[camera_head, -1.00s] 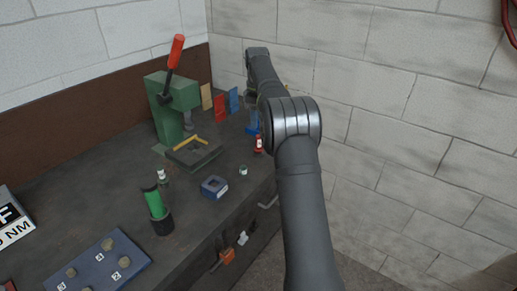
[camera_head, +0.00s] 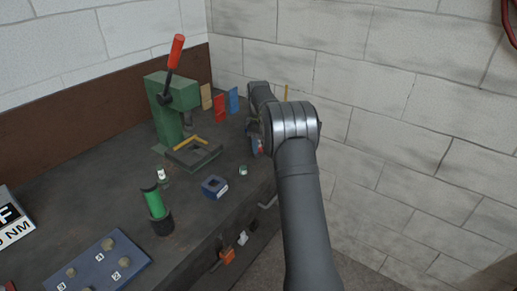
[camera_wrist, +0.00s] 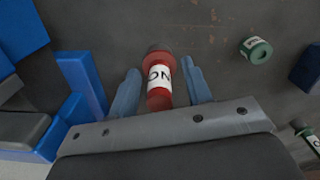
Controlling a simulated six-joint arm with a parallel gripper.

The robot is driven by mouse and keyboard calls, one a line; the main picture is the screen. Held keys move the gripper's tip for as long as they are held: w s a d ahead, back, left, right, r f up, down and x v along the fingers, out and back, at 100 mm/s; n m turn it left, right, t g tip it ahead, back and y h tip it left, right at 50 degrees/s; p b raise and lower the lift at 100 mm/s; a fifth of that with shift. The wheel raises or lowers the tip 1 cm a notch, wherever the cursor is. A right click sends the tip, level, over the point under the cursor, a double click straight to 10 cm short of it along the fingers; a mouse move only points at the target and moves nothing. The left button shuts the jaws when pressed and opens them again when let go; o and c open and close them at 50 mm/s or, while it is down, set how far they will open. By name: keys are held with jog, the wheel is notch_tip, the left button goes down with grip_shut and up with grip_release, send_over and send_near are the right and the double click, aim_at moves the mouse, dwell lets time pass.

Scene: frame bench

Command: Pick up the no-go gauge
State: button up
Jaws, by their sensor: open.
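The no-go gauge is a red cylinder (camera_wrist: 159,95) with a white label, of which "NO" can be read, and a dark end. In the wrist view it lies between the two blue fingers of my gripper (camera_wrist: 161,70). The fingers are open, one on each side, with a visible gap to the gauge. In the head view my arm covers most of the gripper and gauge near the bench's right edge. A green ring-like piece (camera_wrist: 257,50) with a white label is to the right in the wrist view and also shows in the head view (camera_head: 243,170).
Blue parts (camera_wrist: 80,82) stand close to the left finger. A dark blue block (camera_head: 214,187), a fixture with a yellow bar (camera_head: 193,156) and a green press (camera_head: 168,115) with a red handle are further left. Coloured plates (camera_head: 219,108) stand behind. A wall (camera_head: 400,130) borders the right.

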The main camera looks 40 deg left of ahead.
jog(key=shift+c, duration=0.3)
jog(key=c, duration=0.7)
jog(key=shift+c, duration=0.2)
jog(key=shift+r, duration=0.45)
jog(key=r, duration=0.3)
jog(key=shift+w+d+r, duration=0.1)
jog(key=shift+d+r, duration=0.1)
jog(key=shift+r, duration=0.15)
jog(key=w+d+r, duration=0.2)
jog(key=d+r, duration=0.4)
jog(key=d, duration=0.4)
jog(key=s+a+n, duration=0.1)
jog(key=s+a, duration=0.2)
jog(key=s, duration=0.5)
jog(key=s+a+n, duration=0.1)
jog(key=s+a, duration=0.3)
jog(key=s, duration=0.5)
jog(key=s+a+n, duration=0.1)
jog(key=s+a, duration=0.2)
jog(key=s, duration=0.6)
jog(key=shift+s+a+f+n, duration=0.25)
jog(key=shift+a+f+n, duration=0.05)
jog(key=shift+n, duration=0.1)
